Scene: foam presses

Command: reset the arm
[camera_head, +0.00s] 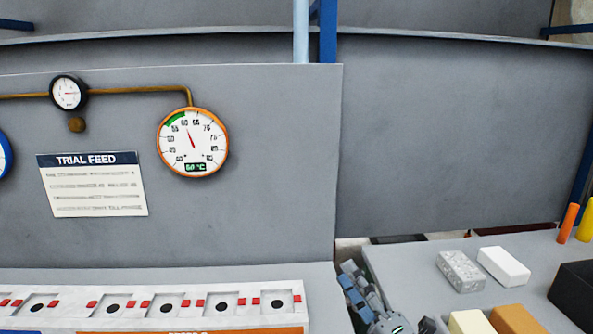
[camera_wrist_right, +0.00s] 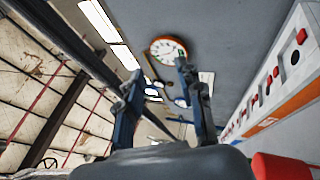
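My right gripper (camera_head: 352,278) is at the bottom of the head view, pointing up, between the white panel row and the table on the right. In the right wrist view its two blue-grey fingers (camera_wrist_right: 158,90) stand apart with nothing between them, so it is open and empty. It touches nothing that I can see. My left gripper and left arm are not in view.
A white panel row (camera_head: 195,289) with red tabs lies left of the gripper. The right table (camera_head: 400,262) carries several blocks, including a speckled one (camera_head: 461,271), and a black bin (camera_head: 575,293). An orange-rimmed gauge (camera_head: 205,150) hangs on the grey wall behind.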

